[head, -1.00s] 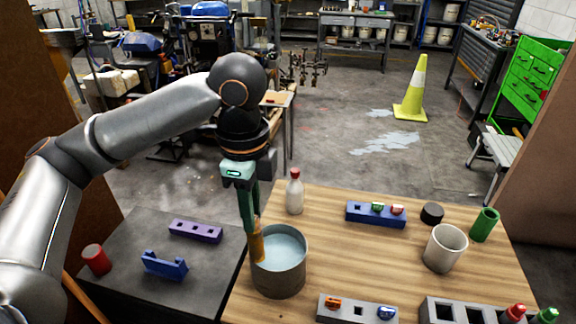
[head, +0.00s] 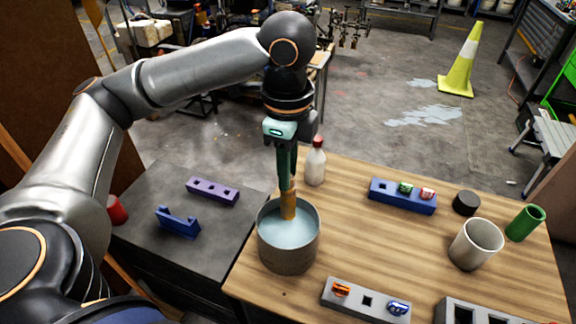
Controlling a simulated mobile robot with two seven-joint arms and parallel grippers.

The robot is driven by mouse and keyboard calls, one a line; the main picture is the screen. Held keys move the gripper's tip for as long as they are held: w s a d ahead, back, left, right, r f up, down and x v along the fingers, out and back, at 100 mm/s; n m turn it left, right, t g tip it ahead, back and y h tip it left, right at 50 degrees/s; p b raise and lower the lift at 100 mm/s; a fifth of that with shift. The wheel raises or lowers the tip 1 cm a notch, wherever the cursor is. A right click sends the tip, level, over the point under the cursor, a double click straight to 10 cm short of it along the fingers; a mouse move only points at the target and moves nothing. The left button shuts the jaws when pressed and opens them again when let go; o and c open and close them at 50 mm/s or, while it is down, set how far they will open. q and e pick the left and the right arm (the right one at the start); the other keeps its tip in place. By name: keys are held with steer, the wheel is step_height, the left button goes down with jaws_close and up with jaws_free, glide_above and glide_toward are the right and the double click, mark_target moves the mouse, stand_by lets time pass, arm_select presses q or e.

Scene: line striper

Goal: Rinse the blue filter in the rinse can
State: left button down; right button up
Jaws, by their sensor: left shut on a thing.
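My left gripper (head: 286,172) points straight down over the rinse can and is shut on a slim orange-tan piece, which I take to be the blue filter (head: 288,205). No blue shows on it; its upper end is hidden between the fingers. Its lower end is inside the can's mouth, at or in the liquid; how deep I cannot tell. The rinse can (head: 288,255) is a grey open cylinder with pale blue liquid, standing at the left side of the wooden table. My right gripper is out of view.
A bottle (head: 315,163) with a red cap stands just behind the can. A blue rack (head: 402,197), white cup (head: 475,245) and green cylinder (head: 525,223) lie right. A grey rack (head: 345,305) is in front. The dark side table (head: 165,235) holds purple and blue blocks.

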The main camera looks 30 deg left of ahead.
mark_target(288, 209)
arm_select(q)
steer(key=shift+f+b, duration=0.6)
steer(key=shift+f, duration=0.25)
steer(key=shift+f+b, duration=0.75)
steer(key=shift+f, duration=3.7)
